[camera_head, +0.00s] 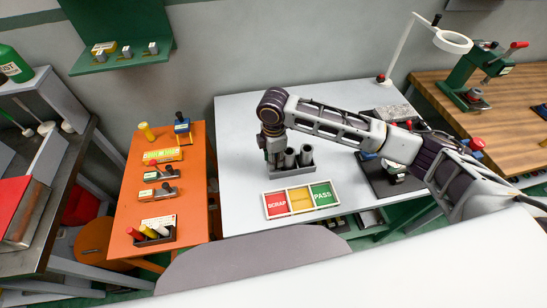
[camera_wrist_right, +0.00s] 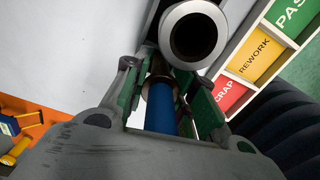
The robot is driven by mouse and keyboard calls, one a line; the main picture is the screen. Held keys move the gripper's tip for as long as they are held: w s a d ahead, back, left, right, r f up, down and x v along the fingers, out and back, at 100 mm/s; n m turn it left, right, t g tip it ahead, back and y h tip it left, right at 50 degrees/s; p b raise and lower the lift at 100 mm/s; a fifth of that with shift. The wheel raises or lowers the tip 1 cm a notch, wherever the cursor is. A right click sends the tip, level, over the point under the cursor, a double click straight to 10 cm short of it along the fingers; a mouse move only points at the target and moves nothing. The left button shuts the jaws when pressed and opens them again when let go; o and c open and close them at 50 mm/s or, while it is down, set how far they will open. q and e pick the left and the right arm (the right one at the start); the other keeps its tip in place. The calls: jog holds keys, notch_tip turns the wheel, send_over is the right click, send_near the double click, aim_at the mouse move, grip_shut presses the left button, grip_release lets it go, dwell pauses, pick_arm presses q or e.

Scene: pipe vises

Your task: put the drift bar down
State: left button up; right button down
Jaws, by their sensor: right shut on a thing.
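My right gripper (camera_head: 274,150) points down at the left part of a grey holder (camera_head: 292,171) on the pale table. In the right wrist view, the gripper (camera_wrist_right: 161,82) has its green-padded fingers closed on the drift bar, whose blue grip (camera_wrist_right: 162,112) and brownish collar show between them. The bar's far end is hidden, so I cannot tell whether it is inside the holder. A grey pipe (camera_wrist_right: 195,38) stands right beside it, its open end facing the camera. In the head view the bar is hidden by my gripper. My left gripper is out of view.
Pipes (camera_head: 306,154) stand in the holder just right of my gripper. A SCRAP, rework and PASS tray (camera_head: 301,199) lies in front. An orange bench (camera_head: 187,201) with small tools is left. The pale table (camera_head: 240,130) is clear left of the holder.

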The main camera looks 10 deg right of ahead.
jog(key=c, duration=1.2)
grip_release()
jog(key=shift+f, duration=0.1)
jog(key=shift+o, duration=0.2)
notch_tip(320, 180, up, 12)
jog(key=shift+r+b, duration=0.15)
jog(key=shift+b, duration=0.2)
